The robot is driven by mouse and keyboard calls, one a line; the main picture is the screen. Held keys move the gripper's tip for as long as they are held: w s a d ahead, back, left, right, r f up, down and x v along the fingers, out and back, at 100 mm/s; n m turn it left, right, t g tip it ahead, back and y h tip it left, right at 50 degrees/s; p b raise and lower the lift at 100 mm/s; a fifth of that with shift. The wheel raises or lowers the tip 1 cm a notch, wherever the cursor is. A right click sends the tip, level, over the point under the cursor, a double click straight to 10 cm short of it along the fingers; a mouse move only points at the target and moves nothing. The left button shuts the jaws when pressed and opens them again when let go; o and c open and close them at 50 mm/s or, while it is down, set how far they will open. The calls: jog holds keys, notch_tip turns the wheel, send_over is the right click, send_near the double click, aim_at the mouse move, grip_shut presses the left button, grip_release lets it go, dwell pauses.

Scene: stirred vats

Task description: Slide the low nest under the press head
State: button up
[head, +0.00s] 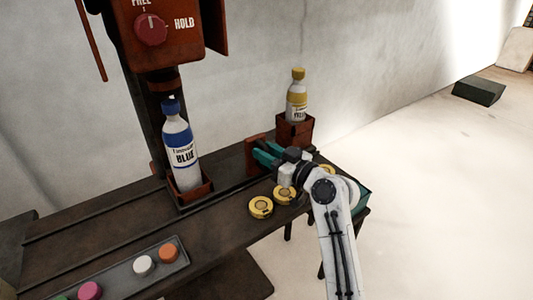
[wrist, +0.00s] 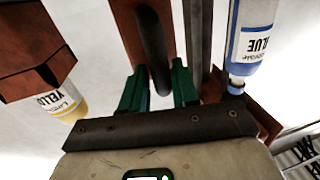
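The red press head (head: 165,82) is above the bench at the left, below a red box with a knob. A blue-labelled bottle (head: 180,150) stands upright in a low red nest (head: 190,197) on the bench rail, near the press column. My gripper (head: 266,155) has teal fingers and is to the right of that nest, by a red upright plate (head: 254,152). In the wrist view my fingers (wrist: 158,88) stand apart on either side of a dark bar (wrist: 152,45) in front of a red plate (wrist: 125,18). Firm contact with the bar is not visible.
A yellow-labelled bottle (head: 297,97) stands in a taller red holder (head: 295,130) behind my gripper. Yellow round pieces (head: 260,207) lie on the bench beside my wrist. A grey tray (head: 120,280) with several coloured discs is at the front left. Bare bench lies between.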

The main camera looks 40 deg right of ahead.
jog(key=shift+o, duration=1)
jog(key=shift+d, duration=0.1)
jog(key=s+d, duration=0.2)
jog(key=s, duration=0.8)
jog(key=shift+s+b, duration=0.3)
jog(key=shift+b, duration=0.05)
jog(key=s+a+f+g+p, duration=0.6)
jog(key=s+f+g, duration=0.35)
jog(key=f, duration=0.35)
jog(key=s+a+f+m+g+h+p, duration=0.1)
jog(key=s+f+g, duration=0.1)
jog(key=s, duration=0.7)
jog(key=s+a+f+m+g+h+p, duration=0.1)
jog(key=s+f+g+h, duration=0.1)
jog(key=s+g, duration=0.3)
jog(key=s, duration=0.4)
jog(key=shift+s+m+h+p, duration=0.15)
jog(key=shift+m+h+p, duration=0.15)
jog(key=shift+p, duration=0.1)
